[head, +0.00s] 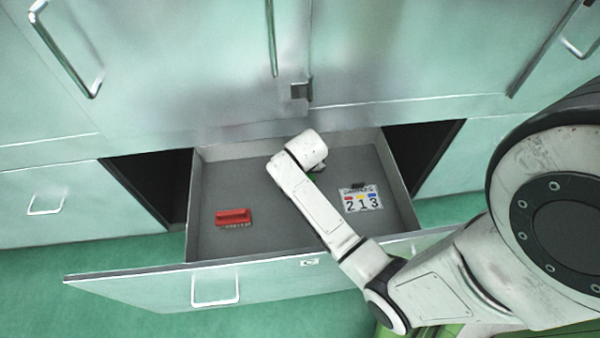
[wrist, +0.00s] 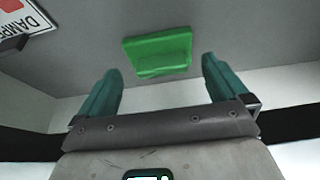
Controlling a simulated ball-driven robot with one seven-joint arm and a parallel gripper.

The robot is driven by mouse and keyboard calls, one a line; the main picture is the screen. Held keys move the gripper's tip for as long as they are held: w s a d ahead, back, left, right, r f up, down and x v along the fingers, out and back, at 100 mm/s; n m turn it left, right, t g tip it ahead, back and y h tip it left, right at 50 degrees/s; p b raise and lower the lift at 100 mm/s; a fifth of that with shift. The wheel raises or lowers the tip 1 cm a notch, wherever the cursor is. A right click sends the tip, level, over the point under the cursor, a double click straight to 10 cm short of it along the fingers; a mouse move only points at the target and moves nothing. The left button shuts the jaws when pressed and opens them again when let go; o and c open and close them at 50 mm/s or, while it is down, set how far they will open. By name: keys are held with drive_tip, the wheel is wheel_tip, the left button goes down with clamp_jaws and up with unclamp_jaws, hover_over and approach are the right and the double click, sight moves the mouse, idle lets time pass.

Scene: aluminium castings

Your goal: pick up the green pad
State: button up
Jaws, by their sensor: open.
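The green pad (wrist: 158,54) lies on the grey drawer floor in the wrist view, beyond and between my fingertips. In the head view only a small green bit (head: 312,176) of it shows; my arm hides the rest. My gripper (wrist: 158,75) is open, with its two teal fingers apart and nothing between them. The pad is apart from both fingers. In the head view my arm reaches down into the open drawer (head: 275,268), and the fingers are hidden behind my wrist.
A red block (head: 234,217) lies at the drawer's left. A white card with numbers (head: 361,199) lies to the right of my arm; its edge shows in the wrist view (wrist: 28,22). Drawer walls surround the space. A cabinet (head: 200,60) stands behind.

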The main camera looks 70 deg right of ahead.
drive_tip(key=shift+w+d+f+b, duration=0.15)
drive_tip(key=shift+w+d+f, duration=0.15)
drive_tip(key=shift+d+f, duration=0.3)
drive_tip(key=shift+w+d+f+b, duration=0.15)
drive_tip(key=shift+w+d+f, duration=0.2)
drive_tip(key=shift+f, duration=0.45)
drive_tip(key=shift+s, duration=0.1)
drive_tip(key=shift+c, duration=0.2)
drive_tip(key=c, duration=0.6)
drive_tip(key=shift+r, duration=0.15)
drive_tip(key=shift+c, duration=0.2)
drive_tip(key=shift+r, duration=0.25)
wheel_tip(320, 180, up, 2)
drive_tip(key=shift+r, duration=0.25)
drive_tip(key=s+a+r+p, duration=0.1)
drive_tip(key=s+r, duration=0.8)
drive_tip(key=s, duration=0.5)
drive_tip(key=shift+a+r+p, duration=0.2)
drive_tip(key=shift+r+p, duration=0.2)
